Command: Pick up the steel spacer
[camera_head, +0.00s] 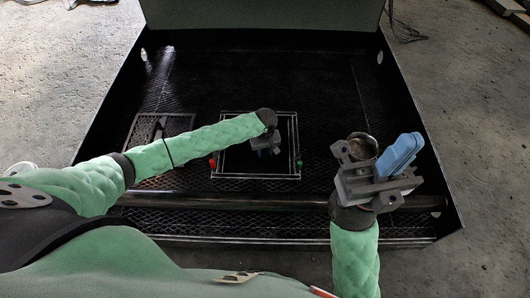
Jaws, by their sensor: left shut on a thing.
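A round, hollow metal piece (362,146), which looks like the steel spacer, shows between the spread fingers of my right gripper (364,158). I cannot tell whether the fingers touch it. My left gripper (266,146) is low over the dark square opening of a light-edged frame (255,176). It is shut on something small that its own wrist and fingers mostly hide. A blue block-like piece (400,154) shows at the right side of my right gripper; I cannot tell whether it is attached.
The black enclosure (412,110) has a mesh floor and raised side walls. A dark bar (290,202) crosses its near side. A smaller mesh panel (160,128) lies at left. A red piece (212,163) and a green piece (299,164) sit at the frame's sides. The far floor is clear.

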